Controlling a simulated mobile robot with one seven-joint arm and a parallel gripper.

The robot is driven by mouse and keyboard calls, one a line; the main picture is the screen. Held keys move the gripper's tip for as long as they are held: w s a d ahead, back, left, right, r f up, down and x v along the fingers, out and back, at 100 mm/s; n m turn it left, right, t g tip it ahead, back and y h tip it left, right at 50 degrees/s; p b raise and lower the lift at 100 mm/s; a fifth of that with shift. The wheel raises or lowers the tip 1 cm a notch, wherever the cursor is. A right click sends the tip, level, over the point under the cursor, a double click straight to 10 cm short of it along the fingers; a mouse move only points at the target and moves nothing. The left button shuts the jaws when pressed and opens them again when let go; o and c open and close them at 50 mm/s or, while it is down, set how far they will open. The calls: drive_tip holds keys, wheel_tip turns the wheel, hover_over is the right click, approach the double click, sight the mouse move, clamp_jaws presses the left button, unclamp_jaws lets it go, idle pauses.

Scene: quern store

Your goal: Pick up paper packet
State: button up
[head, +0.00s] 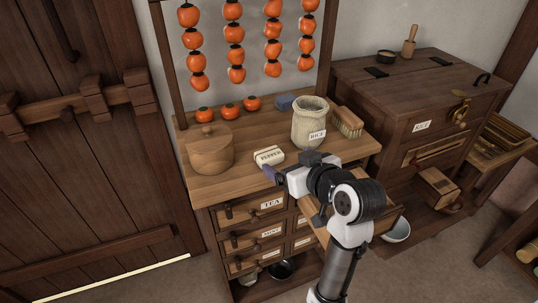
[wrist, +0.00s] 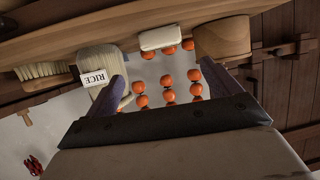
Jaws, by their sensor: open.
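The paper packet (head: 269,156) is small and white with a PEPPER label. It lies on the wooden counter, between the round wooden box (head: 209,150) and the RICE sack (head: 310,124). My gripper (head: 270,173) is close to the packet's near side in the head view, with a bluish finger showing. In the wrist view, which is upside down, my gripper (wrist: 165,78) has its two fingers wide apart with nothing between them. The packet (wrist: 162,39) shows beyond the fingertips, apart from them, its label not visible there.
Persimmons (head: 229,111) sit along the counter's back, with strings of them hanging above. Labelled drawers (head: 268,204) are below; one behind my arm is pulled out. A dark chest (head: 425,92) stands right.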

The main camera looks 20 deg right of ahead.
sight(267, 150)
drive_tip(key=x, duration=0.6)
drive_tip(key=shift+r+p, duration=0.1)
drive_tip(key=shift+p, duration=0.3)
drive_tip(key=shift+a+p+x, duration=0.15)
drive_tip(key=shift+p+x, duration=0.35)
drive_tip(key=shift+x, duration=0.8)
drive_tip(key=shift+a+p+x, duration=0.1)
drive_tip(key=shift+p+x, duration=0.35)
drive_tip(key=shift+x, duration=0.85)
drive_tip(key=c, duration=1.1)
drive_tip(key=shift+o, duration=0.2)
